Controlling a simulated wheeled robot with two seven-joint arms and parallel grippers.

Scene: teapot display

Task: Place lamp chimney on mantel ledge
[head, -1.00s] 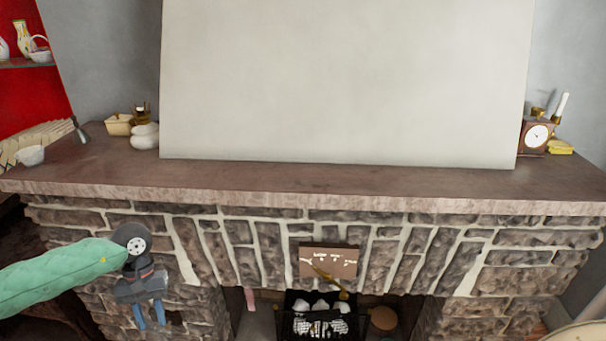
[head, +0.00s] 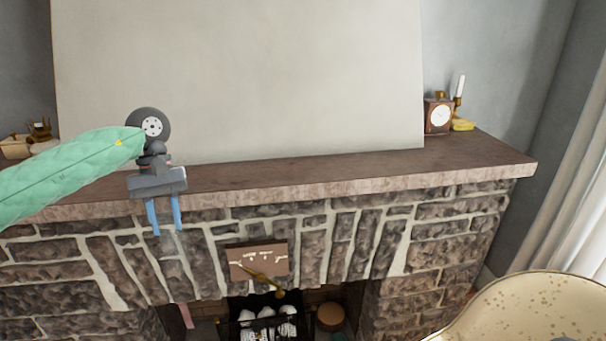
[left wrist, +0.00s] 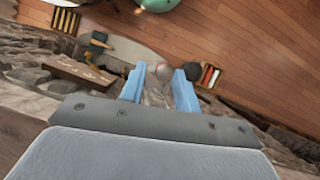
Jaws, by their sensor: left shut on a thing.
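The mantel ledge (head: 310,180) is a long brown stone shelf above the stone fireplace, with a wide bare stretch along its front. My left gripper (head: 165,231) is in front of the ledge at the left, fingers pointing down past its front edge. In the left wrist view, the blue fingers of my left gripper (left wrist: 160,74) stand a little apart, around a faint, see-through thing (left wrist: 161,84), which looks like the glass lamp chimney. Its outline is hard to make out in either view. My right gripper is not in view.
A clock (head: 440,116), a candle (head: 460,88) and a yellow thing (head: 462,125) stand at the ledge's right end. A pale box (head: 15,147) is at the far left. A large pale panel (head: 240,80) rises behind the ledge. A speckled rounded chair (head: 510,310) is lower right.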

